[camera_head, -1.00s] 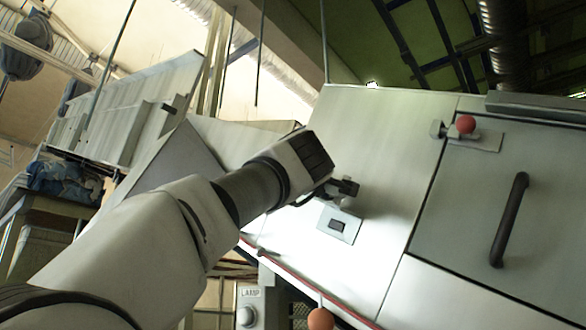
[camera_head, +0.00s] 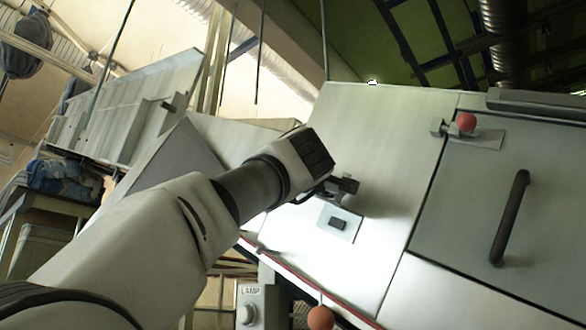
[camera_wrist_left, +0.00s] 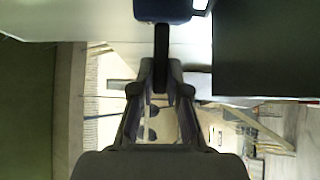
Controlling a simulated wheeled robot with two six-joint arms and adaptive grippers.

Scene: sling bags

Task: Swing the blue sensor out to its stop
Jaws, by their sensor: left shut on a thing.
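The blue sensor (camera_wrist_left: 163,10) shows at the top edge of the left wrist view, cut off by the frame. A dark narrow bar (camera_wrist_left: 161,48) runs down from it between my fingertips. My left gripper (camera_wrist_left: 161,80) is shut on this bar. In the head view my left gripper (camera_head: 342,187) is beside the pale cabinet face, just above a small plate with a dark block (camera_head: 338,223). I cannot make out the blue sensor in the head view; my arm and gripper may hide it. My right gripper is not in view.
The pale cabinet (camera_head: 385,140) has a door with a black handle (camera_head: 510,218) and a red-knobbed latch (camera_head: 466,122). An orange ball (camera_head: 320,318) is below. A dark panel (camera_wrist_left: 265,50) is close at right in the wrist view.

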